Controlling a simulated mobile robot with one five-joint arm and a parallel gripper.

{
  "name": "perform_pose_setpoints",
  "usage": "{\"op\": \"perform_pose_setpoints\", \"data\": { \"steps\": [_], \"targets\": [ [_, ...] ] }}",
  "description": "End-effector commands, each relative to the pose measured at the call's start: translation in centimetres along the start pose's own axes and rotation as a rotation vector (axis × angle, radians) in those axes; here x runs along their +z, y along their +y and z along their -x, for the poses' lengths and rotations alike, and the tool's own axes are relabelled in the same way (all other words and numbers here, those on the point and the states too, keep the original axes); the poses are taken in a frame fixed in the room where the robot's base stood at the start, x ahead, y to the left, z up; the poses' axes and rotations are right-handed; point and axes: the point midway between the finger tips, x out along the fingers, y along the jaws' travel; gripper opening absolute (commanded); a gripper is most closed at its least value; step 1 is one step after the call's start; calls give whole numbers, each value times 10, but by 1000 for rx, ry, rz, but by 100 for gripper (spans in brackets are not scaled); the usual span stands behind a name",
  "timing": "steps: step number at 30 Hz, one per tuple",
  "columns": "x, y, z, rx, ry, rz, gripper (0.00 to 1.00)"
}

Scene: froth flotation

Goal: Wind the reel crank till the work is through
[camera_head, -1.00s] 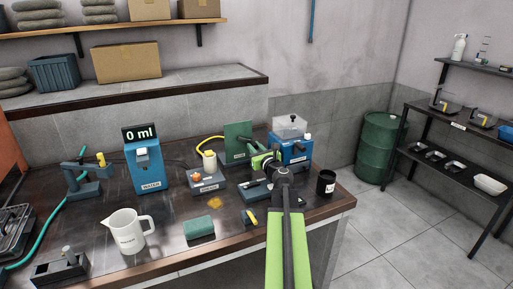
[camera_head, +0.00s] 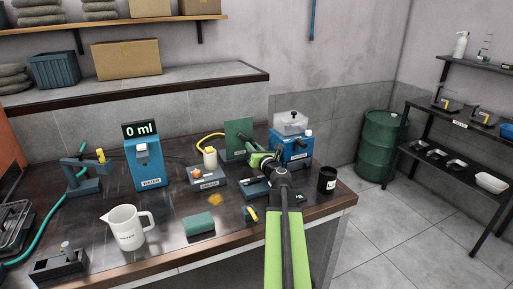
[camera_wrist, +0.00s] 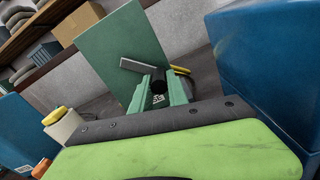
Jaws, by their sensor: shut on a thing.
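My gripper (camera_head: 257,156) is at the back right of the dark bench, in front of an upright green panel (camera_head: 238,132). In the wrist view, my gripper's two green fingers (camera_wrist: 160,92) are shut around a small dark handle. A flat grey crank arm (camera_wrist: 138,66) shows just beyond them, in front of the green panel (camera_wrist: 110,60).
A blue machine (camera_head: 302,152) with a clear top stands close right of my gripper. A black cup (camera_head: 327,179) is at the right bench edge. The grease unit (camera_head: 206,177), blue water dispenser (camera_head: 146,165), green sponge (camera_head: 199,223) and white jug (camera_head: 125,228) stand to the left.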

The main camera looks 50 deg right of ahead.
Motion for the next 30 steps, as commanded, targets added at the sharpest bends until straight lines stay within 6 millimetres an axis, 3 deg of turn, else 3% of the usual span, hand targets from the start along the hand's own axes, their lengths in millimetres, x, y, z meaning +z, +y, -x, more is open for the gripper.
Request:
{"op": "perform_pose_setpoints", "data": {
  "steps": [12, 30],
  "targets": [
    [-9, 8, 1, 2, 0, -212, 0],
    [-10, 10, 0, 1, -1, -249, 0]
  ]
}}
